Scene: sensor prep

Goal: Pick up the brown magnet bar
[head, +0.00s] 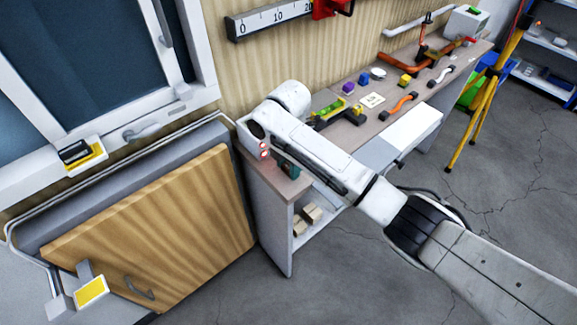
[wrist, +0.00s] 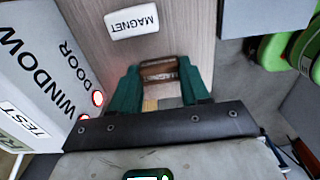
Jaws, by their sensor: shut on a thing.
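My gripper (wrist: 158,84) has two dark green fingers. They are shut on the brown magnet bar (wrist: 158,68), which lies crosswise between the fingertips in the wrist view, over the wooden bench top. Whether the bar touches the bench top cannot be told. In the head view my gripper (head: 288,168) is at the near left end of the workbench, partly behind my white arm, and the bar is hidden there.
A white MAGNET label (wrist: 132,21) lies beyond the fingers on the bench (head: 280,183). A grey WINDOW/DOOR board (wrist: 45,75) stands close on the left. Several small items, including an orange-handled tool (head: 398,106), lie further along the bench. A yellow tripod (head: 487,95) stands right.

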